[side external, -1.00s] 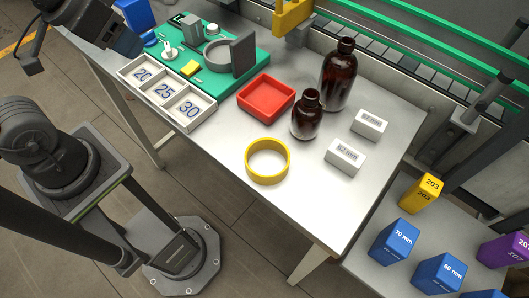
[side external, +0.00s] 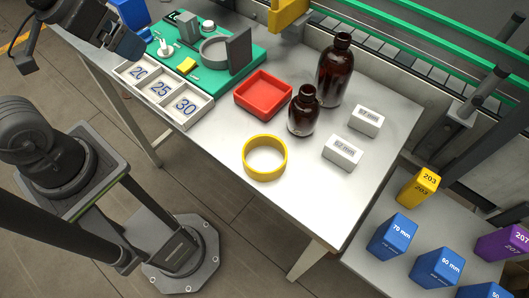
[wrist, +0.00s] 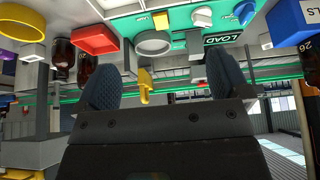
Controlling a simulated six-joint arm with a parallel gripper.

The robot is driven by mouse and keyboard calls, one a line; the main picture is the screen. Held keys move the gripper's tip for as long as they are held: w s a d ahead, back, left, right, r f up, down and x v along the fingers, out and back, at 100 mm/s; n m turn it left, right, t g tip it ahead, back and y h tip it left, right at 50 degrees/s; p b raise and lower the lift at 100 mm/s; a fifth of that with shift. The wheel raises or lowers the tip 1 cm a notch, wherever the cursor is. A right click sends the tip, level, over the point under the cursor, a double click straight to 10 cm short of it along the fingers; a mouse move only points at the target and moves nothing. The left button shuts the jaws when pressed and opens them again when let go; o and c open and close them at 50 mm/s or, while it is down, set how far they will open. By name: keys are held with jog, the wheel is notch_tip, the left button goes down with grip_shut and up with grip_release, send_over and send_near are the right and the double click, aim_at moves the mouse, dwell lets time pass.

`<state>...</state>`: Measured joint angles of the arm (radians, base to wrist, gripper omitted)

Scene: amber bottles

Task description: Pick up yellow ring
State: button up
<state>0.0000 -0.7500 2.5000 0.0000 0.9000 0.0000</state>
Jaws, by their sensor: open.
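The yellow ring (side external: 264,175) lies flat on the grey table near its front edge, below the red tray and left of the small white blocks. In the wrist view the ring (wrist: 22,33) shows at the upper left edge. My gripper (side external: 130,48) is at the upper left of the side view, near the numbered tray and far from the ring. In the wrist view my gripper (wrist: 162,75) has its two dark fingers wide apart with nothing held between them.
A red tray (side external: 238,101) and two amber bottles (side external: 334,72) (side external: 302,120) stand behind the ring. White blocks (side external: 343,153) (side external: 365,120) lie to the right. The numbered tray (side external: 176,122) and green fixture board (side external: 255,62) are at left. The table in front of the ring is clear.

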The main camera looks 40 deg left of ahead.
jog(key=shift+o, duration=0.4)
jog(key=m+g, duration=0.6)
jog(key=m, duration=1.2)
send_over(265, 162)
notch_tip(265, 162, down, 14)
jog(key=shift+f, duration=0.15)
jog(key=c, duration=0.8)
